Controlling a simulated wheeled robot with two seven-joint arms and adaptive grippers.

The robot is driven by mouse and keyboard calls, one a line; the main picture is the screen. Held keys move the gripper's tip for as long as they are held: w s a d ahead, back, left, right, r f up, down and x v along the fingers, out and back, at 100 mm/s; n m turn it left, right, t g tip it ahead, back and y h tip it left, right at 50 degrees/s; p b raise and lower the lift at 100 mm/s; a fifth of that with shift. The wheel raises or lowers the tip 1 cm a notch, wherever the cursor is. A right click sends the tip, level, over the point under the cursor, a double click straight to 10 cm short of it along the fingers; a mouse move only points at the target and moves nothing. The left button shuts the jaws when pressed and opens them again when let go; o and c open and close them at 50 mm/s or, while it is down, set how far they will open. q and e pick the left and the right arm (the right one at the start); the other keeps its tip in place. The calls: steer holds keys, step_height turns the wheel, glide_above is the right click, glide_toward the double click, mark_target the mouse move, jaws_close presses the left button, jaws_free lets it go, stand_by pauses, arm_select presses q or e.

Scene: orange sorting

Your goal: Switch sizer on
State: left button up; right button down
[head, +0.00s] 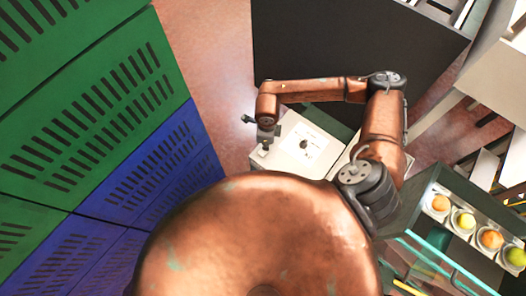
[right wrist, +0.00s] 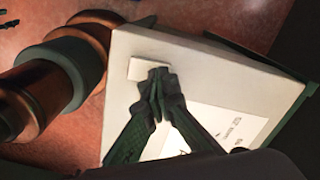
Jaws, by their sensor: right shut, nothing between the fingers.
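A white box (head: 291,159) stands just ahead of me, with a printed label (head: 304,144) and a dark round mark on its top. It also shows in the right wrist view (right wrist: 125,112). A small pale raised block (right wrist: 141,70) sits near one edge of the box top and looks like a switch; its setting cannot be told. My right gripper (right wrist: 158,76) is shut and empty, its fingertips over or against this block; contact is unclear. In the head view my right gripper (head: 265,140) is at the box's left end. My left gripper is not in view.
Slatted green crates (head: 75,110) and blue crates (head: 160,190) stand at the left. A large dark panel (head: 330,45) lies beyond the white box. At the right, several orange and yellow-green fruits (head: 490,239) sit in cups. Reddish floor (head: 205,50) is open between crates and panel.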

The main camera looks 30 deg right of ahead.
steer(key=shift+r+p, duration=1.5)
steer(key=shift+r, duration=2)
